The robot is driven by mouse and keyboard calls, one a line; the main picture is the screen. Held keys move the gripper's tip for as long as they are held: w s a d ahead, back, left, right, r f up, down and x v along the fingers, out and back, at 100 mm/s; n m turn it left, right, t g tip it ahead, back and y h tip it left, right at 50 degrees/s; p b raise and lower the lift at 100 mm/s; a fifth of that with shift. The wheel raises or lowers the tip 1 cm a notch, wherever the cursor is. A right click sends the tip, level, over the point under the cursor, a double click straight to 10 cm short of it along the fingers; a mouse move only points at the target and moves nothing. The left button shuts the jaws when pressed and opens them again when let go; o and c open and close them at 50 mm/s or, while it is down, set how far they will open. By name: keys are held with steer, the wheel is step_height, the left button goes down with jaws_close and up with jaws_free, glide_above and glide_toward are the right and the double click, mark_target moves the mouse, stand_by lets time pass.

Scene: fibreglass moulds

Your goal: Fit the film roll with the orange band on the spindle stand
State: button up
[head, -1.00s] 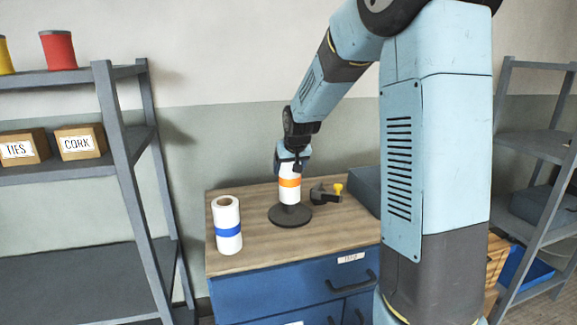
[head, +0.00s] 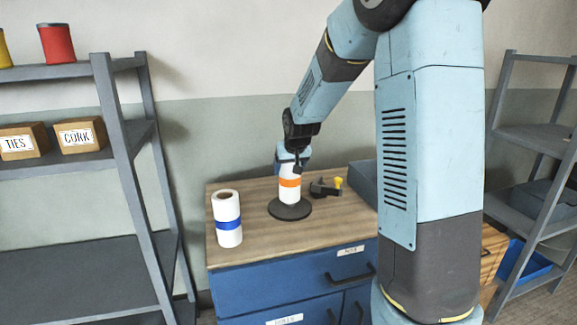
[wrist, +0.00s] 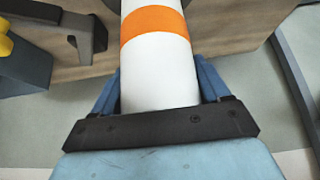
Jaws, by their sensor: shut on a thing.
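The film roll with the orange band (head: 290,190) is white and upright, directly over the spindle stand (head: 303,212). Its lower end is at or very near the stand's round dark base. The spindle is hidden, apparently inside the roll. My gripper (head: 291,165) is shut on the roll's upper part from above. In the wrist view the roll (wrist: 158,76) lies between the two blue fingers, with its orange band beyond them. I cannot tell whether the roll rests fully on the base.
A roll with a blue band (head: 228,232) stands at the left of the wooden cabinet top (head: 258,240). A dark tape dispenser-like object with a yellow part (head: 327,188) is close right of the stand. Shelves flank the cabinet.

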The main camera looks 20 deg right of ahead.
steer(key=shift+f, duration=0.95)
steer(key=o, duration=1.4)
steer(key=v, duration=1.3)
steer(key=shift+s+r, duration=0.15)
steer(key=shift+r, duration=0.15)
